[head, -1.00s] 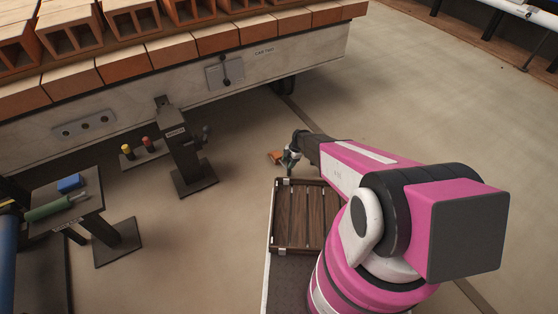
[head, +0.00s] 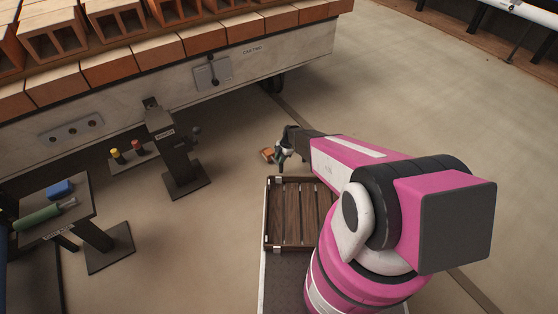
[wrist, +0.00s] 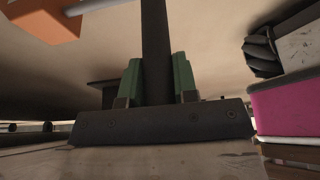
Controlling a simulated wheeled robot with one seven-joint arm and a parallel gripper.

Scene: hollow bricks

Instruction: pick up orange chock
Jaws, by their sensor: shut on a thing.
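The orange chock (head: 267,154) is a small block just left of my gripper (head: 282,157) in the head view, beyond the far edge of the wooden tray. In the wrist view the chock (wrist: 45,20) is cut off at the top left, with a pale rod running from it toward a dark upright bar (wrist: 154,50). The green fingers of my gripper (wrist: 158,82) are closed on this bar, which appears to be the chock's handle. Its join to the rod is out of view. I cannot tell whether the chock touches the floor.
A slatted wooden tray (head: 268,225) lies just in front of the gripper. A large cart (head: 300,62) loaded with hollow bricks stands at the back left. A dark post stand (head: 178,150) and a small table (head: 80,212) with tools are at the left. Open floor lies to the right.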

